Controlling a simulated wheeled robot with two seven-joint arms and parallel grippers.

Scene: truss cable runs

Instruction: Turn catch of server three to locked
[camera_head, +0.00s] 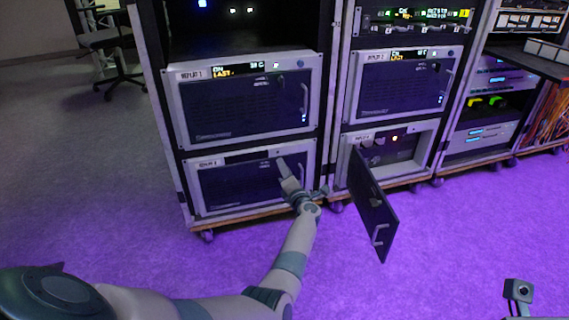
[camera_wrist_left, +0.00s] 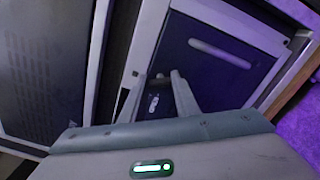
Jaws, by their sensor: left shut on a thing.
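The lower left server (camera_head: 235,185) has a dark front panel in a light frame. Its label (camera_head: 209,163) is too small to read surely. My left gripper (camera_head: 283,166) reaches the upper right part of this panel. In the left wrist view its fingers (camera_wrist_left: 165,88) are shut on the catch (camera_wrist_left: 156,103), a small dark piece with a white mark. The fingers partly hide the catch, and I cannot tell its exact angle. The door handle (camera_wrist_left: 219,53) shows beside the fingers. The panel looks closed.
Server units with closed fronts sit above (camera_head: 250,105) and at the upper right (camera_head: 400,85). The lower right unit has its door (camera_head: 372,205) swung open towards me, right of my left arm. The purple floor (camera_head: 450,245) is mostly clear. A chair (camera_head: 110,50) stands far left.

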